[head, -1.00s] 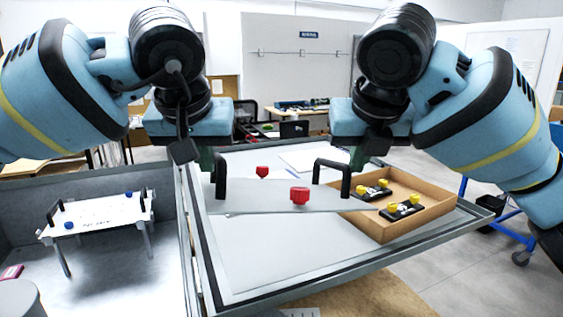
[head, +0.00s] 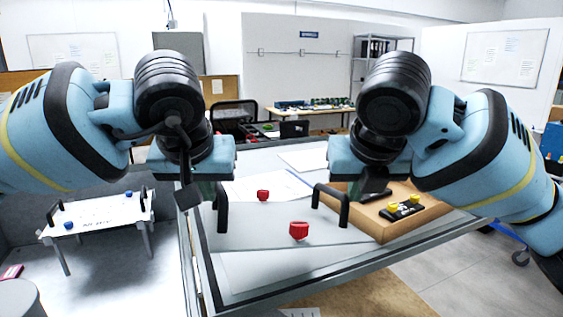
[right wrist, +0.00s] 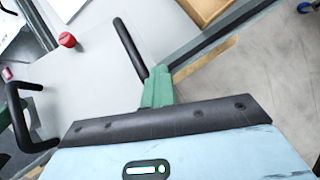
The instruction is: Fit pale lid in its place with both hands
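The pale lid (head: 265,225) is a flat light-grey plate with two red knobs and a black handle at each end. It is roughly level over the grey-rimmed table; I cannot tell if it touches the surface. My left gripper (head: 208,190) is at the left handle (head: 222,207), apparently shut on it. My right gripper (right wrist: 158,88) has green fingers closed on the right handle (right wrist: 130,45), which also shows in the head view (head: 331,203). The left handle and a bit of my left gripper show at the left of the right wrist view. The finger contacts are partly hidden.
A cardboard box (head: 415,222) with black, yellow-knobbed parts stands at the table's right. In the grey bay at left stands a white plate (head: 95,222) on legs, with blue knobs and black handles. White papers (head: 262,187) lie behind the lid.

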